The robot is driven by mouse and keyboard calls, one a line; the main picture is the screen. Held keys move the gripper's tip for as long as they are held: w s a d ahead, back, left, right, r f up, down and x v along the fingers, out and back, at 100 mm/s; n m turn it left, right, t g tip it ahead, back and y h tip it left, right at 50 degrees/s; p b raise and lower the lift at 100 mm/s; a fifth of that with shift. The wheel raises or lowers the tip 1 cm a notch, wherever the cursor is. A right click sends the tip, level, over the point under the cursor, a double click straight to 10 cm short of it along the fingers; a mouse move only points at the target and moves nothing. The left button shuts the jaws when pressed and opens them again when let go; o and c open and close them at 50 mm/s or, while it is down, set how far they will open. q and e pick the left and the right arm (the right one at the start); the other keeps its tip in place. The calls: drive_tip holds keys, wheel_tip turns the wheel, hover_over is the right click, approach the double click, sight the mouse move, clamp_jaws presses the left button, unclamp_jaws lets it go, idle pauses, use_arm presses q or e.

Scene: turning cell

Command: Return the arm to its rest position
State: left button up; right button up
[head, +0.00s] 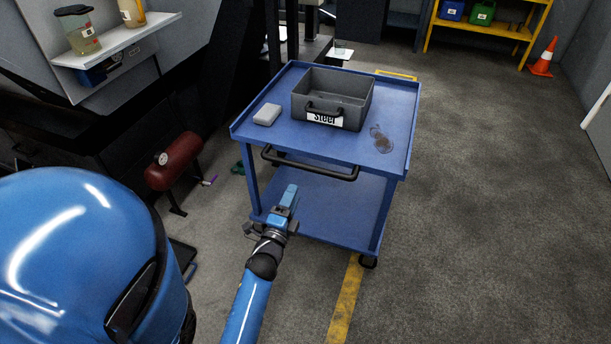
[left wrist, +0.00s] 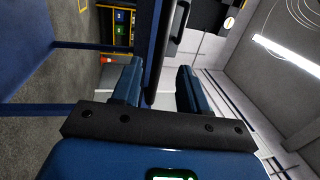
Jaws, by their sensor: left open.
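My left gripper (head: 290,192) is in front of the blue cart, just below its black handle in the head view. In the left wrist view its two fingers (left wrist: 156,82) stand apart with nothing held between them. The edge of the cart's top shows beyond the gap between them. I cannot tell whether the gripper touches the cart. My right gripper is in neither view.
The blue cart (head: 404,110) carries a grey bin (head: 350,88) labelled Steel, a light grey block (head: 267,114) and a dark stain (head: 381,139). A red tank (head: 175,160) stands left of it. An orange cone (head: 544,57) stands far right. The floor right of the cart is clear.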

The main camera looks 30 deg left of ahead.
use_arm(q)
drive_tip(key=shift+n, duration=0.3)
drive_tip(key=s+d+r+n+g+h, duration=0.1)
drive_tip(key=s+d+n, duration=0.4)
drive_tip(key=s, duration=0.3)
drive_tip(key=s+d+r+n+h, duration=0.1)
drive_tip(key=s+d+n+h, duration=0.1)
drive_tip(key=s+d+n, duration=0.45)
drive_tip(key=s+d+r+n+g+h, duration=0.1)
drive_tip(key=s+d+r+n, duration=0.2)
drive_tip(key=s, duration=0.7)
wheel_tip(320, 180, up, 28)
drive_tip(key=p, duration=2.9)
drive_tip(key=shift+w, duration=0.35)
